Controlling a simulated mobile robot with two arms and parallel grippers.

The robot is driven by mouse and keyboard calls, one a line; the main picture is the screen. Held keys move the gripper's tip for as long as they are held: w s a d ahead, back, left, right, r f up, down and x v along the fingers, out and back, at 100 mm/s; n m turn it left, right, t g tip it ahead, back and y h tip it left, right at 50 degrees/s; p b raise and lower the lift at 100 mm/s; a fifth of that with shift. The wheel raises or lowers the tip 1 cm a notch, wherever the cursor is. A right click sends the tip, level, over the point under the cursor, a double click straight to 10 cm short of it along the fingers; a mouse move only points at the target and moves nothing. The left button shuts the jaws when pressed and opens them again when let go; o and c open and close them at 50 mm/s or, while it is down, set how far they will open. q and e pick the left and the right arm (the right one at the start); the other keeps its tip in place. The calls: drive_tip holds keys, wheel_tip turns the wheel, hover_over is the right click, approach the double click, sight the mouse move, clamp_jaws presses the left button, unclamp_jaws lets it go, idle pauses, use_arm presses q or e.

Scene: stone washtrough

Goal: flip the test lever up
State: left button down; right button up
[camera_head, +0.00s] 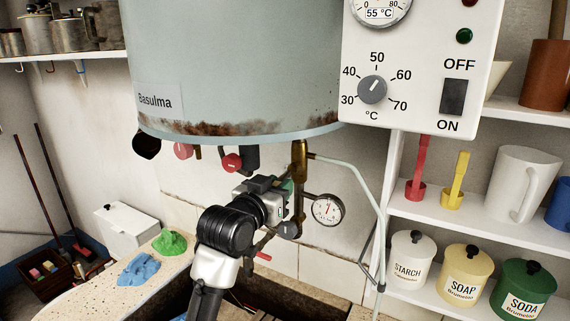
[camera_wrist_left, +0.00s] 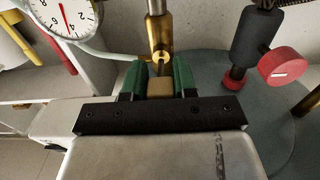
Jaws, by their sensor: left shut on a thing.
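The brass valve (camera_head: 299,165) hangs under the right side of the boiler, and it also shows in the left wrist view (camera_wrist_left: 160,35). My left gripper (camera_head: 287,190) is right beside this valve, below the boiler's rim. In the left wrist view its green fingers (camera_wrist_left: 160,80) are shut on a small tan piece (camera_wrist_left: 160,88) in front of the valve, which looks like the test lever. Most of the lever is hidden by the gripper, so I cannot tell its angle. My right gripper is in neither view.
A pressure gauge (camera_head: 328,210) sits close to the right of the gripper. Red knobs (camera_head: 231,162) hang under the boiler (camera_head: 235,60) to the left. A pale hose (camera_head: 365,178) runs down at the right. The control box (camera_head: 425,60) hangs above right.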

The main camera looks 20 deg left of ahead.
use_arm(q)
drive_tip(key=shift+s+r+g+p, duration=0.1)
drive_tip(key=shift+r+g+p, duration=0.3)
drive_tip(key=shift+g+p, duration=0.3)
drive_tip(key=shift+r+g+p, duration=0.1)
drive_tip(key=shift+g+p, duration=0.2)
drive_tip(key=shift+g, duration=0.1)
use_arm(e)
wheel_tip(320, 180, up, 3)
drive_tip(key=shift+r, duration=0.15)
use_arm(q)
drive_tip(key=shift+r, duration=0.1)
drive_tip(key=c, duration=1.3)
unclamp_jaws()
drive_tip(key=o, duration=0.4)
drive_tip(key=shift+s+r, duration=0.1)
drive_tip(key=shift+s, duration=0.15)
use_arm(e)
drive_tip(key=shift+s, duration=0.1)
